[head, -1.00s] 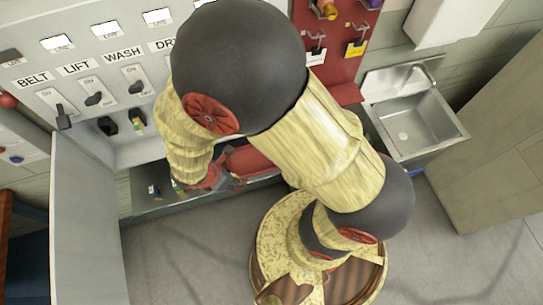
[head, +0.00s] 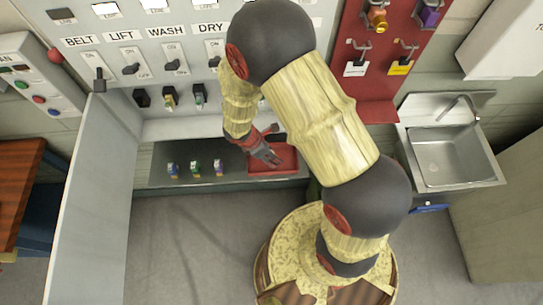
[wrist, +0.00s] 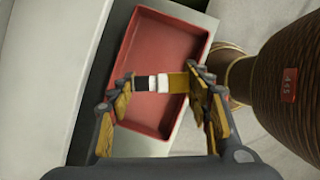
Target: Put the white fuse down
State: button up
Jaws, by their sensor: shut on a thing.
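The white fuse (wrist: 163,83) is between my fingers in the wrist view, with a white band, a dark part at one side and a yellow part at the other. My gripper (wrist: 160,84) is shut on it, one finger at each end. Fuse and fingers are over the open red tray (wrist: 140,122), whose visible floor is empty. I cannot tell how high the fuse is above it. In the head view my gripper (head: 268,153) is at the left part of the red tray (head: 286,168), and the fuse is not clear there.
Several small fuses (head: 195,169) stand on the grey ledge (head: 245,177) left of the tray. Above is the switch panel (head: 190,40) with fuse sockets. An open grey door (head: 90,200) stands at the left, a sink (head: 445,155) at the right.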

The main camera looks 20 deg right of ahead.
jog(key=shift+w+d+f, duration=0.35)
jog(key=shift+w+f, duration=0.1)
jog(key=shift+f, duration=0.3)
jog(key=shift+w+d+f+b, duration=0.1)
jog(key=shift+f+b, duration=0.05)
jog(key=shift+f, duration=0.7)
jog(key=shift+w+f+b, duration=0.1)
jog(key=shift+f+b, duration=0.05)
jog(key=shift+f, duration=0.7)
jog(key=shift+f, duration=0.1)
jog(key=shift+f, duration=0.15)
jog(key=o, duration=1)
